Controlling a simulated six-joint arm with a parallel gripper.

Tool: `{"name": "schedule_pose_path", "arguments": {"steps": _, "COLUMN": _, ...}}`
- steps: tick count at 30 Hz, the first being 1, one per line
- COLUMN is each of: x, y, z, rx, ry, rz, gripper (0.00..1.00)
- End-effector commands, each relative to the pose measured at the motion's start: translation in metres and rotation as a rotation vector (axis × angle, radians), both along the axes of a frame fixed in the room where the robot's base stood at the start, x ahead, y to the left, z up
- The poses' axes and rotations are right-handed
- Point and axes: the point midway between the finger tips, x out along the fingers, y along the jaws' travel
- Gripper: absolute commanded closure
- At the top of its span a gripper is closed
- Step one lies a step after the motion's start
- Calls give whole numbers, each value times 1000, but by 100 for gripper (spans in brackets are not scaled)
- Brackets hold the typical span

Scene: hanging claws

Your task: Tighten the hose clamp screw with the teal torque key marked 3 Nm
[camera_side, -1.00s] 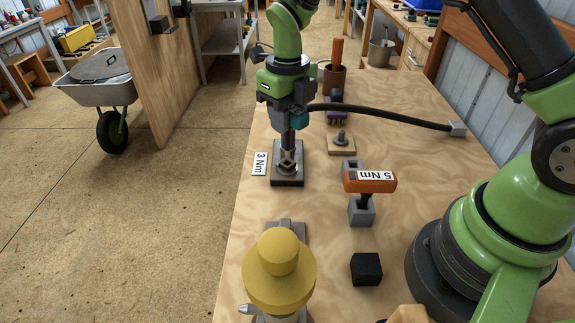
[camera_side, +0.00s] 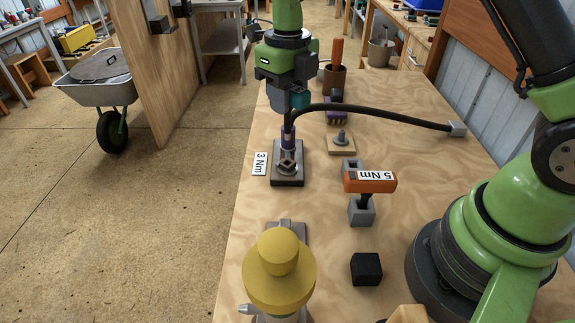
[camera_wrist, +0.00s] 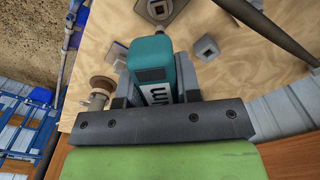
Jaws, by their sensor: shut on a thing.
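My gripper (camera_side: 288,92) is shut on the teal torque key (camera_side: 299,98), which also shows between the jaws in the wrist view (camera_wrist: 152,60). Part of its white label, reading "Nm", shows there; its number is hidden. My gripper is above and behind the hose clamp (camera_side: 288,139), apart from it. The clamp screw is too small to make out. A "3 Nm" card (camera_side: 260,163) lies left of the plate.
An orange key marked 5 Nm (camera_side: 369,181) stands in a grey holder (camera_side: 361,213); another grey holder (camera_side: 352,165) is behind it. A bolt on a wooden block (camera_side: 341,142), a black cube (camera_side: 367,269) and a yellow-topped object (camera_side: 279,270) stand nearby.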

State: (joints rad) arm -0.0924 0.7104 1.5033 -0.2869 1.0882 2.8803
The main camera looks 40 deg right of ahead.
Motion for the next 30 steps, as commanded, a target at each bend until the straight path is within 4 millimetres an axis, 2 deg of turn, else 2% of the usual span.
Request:
{"name": "schedule_pose_path", "arguments": {"steps": 9, "x": 0, "y": 0, "z": 0, "rx": 0, "ry": 0, "rz": 436, "gripper": 100}}
{"name": "schedule_pose_path", "arguments": {"steps": 13, "x": 0, "y": 1, "z": 0, "rx": 0, "ry": 0, "rz": 500, "gripper": 100}}
{"name": "schedule_pose_path", "arguments": {"steps": 20, "x": 0, "y": 0, "z": 0, "rx": 0, "ry": 0, "rz": 503, "gripper": 100}}
{"name": "schedule_pose_path", "arguments": {"steps": 27, "x": 1, "y": 1, "z": 0, "rx": 0, "ry": 0, "rz": 707, "gripper": 100}}
{"name": "schedule_pose_path", "arguments": {"steps": 30, "x": 1, "y": 1, "z": 0, "rx": 0, "ry": 0, "rz": 733, "gripper": 100}}
